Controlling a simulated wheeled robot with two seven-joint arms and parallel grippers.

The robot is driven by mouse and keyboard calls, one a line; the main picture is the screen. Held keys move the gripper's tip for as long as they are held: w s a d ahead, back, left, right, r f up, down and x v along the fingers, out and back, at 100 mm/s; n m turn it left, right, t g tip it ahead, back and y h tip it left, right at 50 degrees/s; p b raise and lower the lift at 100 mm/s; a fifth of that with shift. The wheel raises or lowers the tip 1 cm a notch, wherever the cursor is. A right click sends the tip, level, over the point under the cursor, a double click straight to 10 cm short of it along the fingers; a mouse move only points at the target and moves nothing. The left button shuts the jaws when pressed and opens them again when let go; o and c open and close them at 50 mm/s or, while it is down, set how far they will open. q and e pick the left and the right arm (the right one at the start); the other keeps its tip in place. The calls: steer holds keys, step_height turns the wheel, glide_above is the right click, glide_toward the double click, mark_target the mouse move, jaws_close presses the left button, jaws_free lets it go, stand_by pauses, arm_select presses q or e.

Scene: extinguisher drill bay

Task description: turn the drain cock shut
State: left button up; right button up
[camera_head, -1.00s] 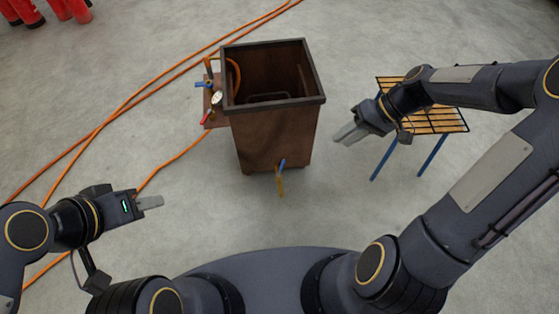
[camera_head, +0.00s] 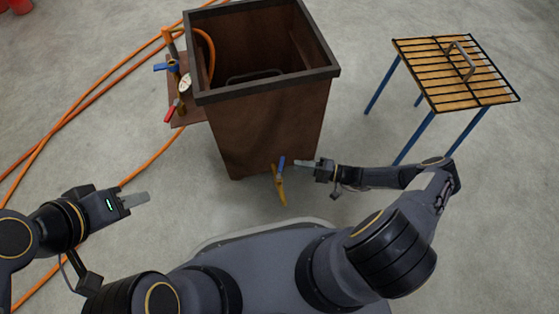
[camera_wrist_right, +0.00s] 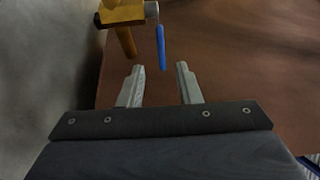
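The drain cock (camera_head: 279,185) is a brass tap with a blue lever (camera_head: 282,162), low on the front of the brown tank (camera_head: 265,125). My right gripper (camera_head: 300,163) is just right of the lever in the head view. In the right wrist view, my right gripper (camera_wrist_right: 158,70) is open and empty. There, the blue lever (camera_wrist_right: 161,47) hangs just ahead of the gap between the fingertips, and the brass body (camera_wrist_right: 122,14) is at upper left. My left gripper (camera_head: 136,199) is away to the left, near no object; its finger gap cannot be made out.
A side panel (camera_head: 190,108) with a gauge and red and blue handles is on the tank's left. Orange hoses (camera_head: 92,92) lie on the floor at left. A slatted stand (camera_head: 450,85) with blue legs and a handled grid on top is at right.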

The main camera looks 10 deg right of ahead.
mark_target(282, 163)
steer(key=b+x, duration=0.1)
steer(key=x, duration=0.6)
steer(key=shift+a+r, duration=0.1)
steer(key=shift+a, duration=0.05)
jaws_close()
